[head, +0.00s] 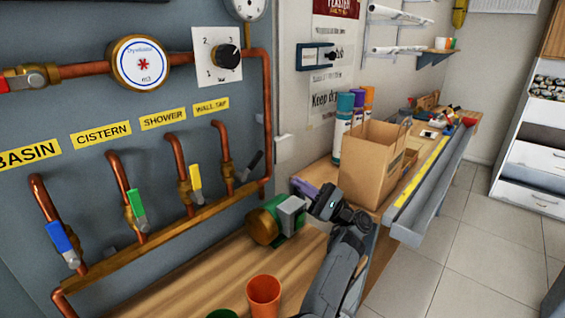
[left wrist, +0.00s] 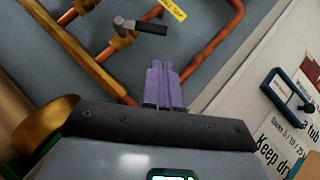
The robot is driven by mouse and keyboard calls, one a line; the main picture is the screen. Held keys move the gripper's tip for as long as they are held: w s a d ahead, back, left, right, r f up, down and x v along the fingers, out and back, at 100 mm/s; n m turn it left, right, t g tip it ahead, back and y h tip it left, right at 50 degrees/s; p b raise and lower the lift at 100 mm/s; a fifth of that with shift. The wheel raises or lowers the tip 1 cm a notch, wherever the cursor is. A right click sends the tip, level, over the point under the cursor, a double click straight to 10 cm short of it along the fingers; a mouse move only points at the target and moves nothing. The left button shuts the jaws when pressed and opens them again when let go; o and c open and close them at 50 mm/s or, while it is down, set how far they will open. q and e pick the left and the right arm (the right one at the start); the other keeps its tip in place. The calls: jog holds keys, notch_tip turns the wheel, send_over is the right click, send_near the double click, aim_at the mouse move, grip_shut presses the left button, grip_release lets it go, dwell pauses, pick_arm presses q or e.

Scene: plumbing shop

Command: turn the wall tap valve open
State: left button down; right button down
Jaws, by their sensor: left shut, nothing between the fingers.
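The wall tap valve (head: 251,166) is a dark grey lever on the rightmost small copper pipe, under the label WALL TAP (head: 211,106). The lever sticks out up and to the right, at an angle to its pipe. In the left wrist view the lever (left wrist: 150,27) lies across its pipe, beyond and slightly left of my fingertips. My left gripper (head: 303,187) is right of the valve in the head view, apart from it. Its purple fingers (left wrist: 160,70) are shut and empty, pointing toward the wall panel. My right gripper is not in view.
Blue (head: 63,244), green (head: 136,209) and yellow (head: 195,182) levers stand left on neighbouring pipes. A green pump (head: 268,222) sits on the bench below my left gripper. An orange cup (head: 264,292) stands in front. A cardboard box (head: 366,165) and spray cans are behind right.

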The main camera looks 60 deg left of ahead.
aim_at(249, 165)
pick_arm(q)
jog(key=x, duration=0.9)
jog(key=shift+s+a+b, duration=0.25)
jog(key=shift+b, duration=0.05)
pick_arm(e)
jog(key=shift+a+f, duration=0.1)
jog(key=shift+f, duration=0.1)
pick_arm(q)
jog(key=shift+r, duration=0.1)
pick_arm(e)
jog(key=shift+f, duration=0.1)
